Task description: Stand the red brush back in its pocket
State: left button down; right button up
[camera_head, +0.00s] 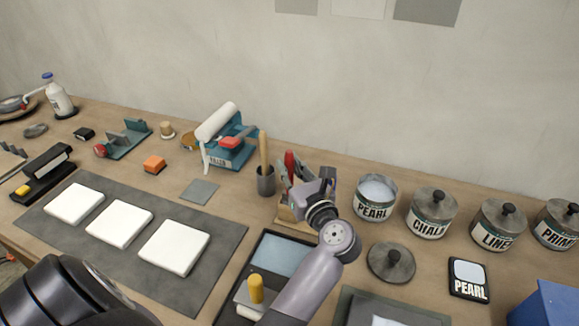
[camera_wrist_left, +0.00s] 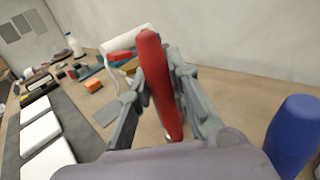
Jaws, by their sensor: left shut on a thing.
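The red brush (camera_wrist_left: 158,80) stands nearly upright between the fingers of my left gripper (camera_wrist_left: 160,72) in the left wrist view, tilted slightly. My left gripper is shut on it. In the head view, the red handle (camera_head: 289,164) shows between the fingers of my left gripper (camera_head: 291,176), at the back middle of the bench. A pale wooden block (camera_head: 287,215) sits just below and behind the gripper, mostly hidden by it. Its pockets and the brush's lower end cannot be made out. My right gripper is not in view.
A grey cup with a wooden-handled tool (camera_head: 265,180) stands close left of the gripper. The PEARL pot (camera_head: 375,198) stands to the right. A blue handle-like thing (camera_wrist_left: 294,135) is near the gripper. A dark tray (camera_head: 266,240) lies in front.

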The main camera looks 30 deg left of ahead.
pick_arm(q)
jog(key=shift+f+b, duration=1.35)
jog(key=shift+f, duration=0.05)
jog(key=c, duration=1.4)
grip_release()
jog(key=o, duration=0.5)
jog(key=shift+c, duration=0.2)
jog(key=shift+r, duration=0.1)
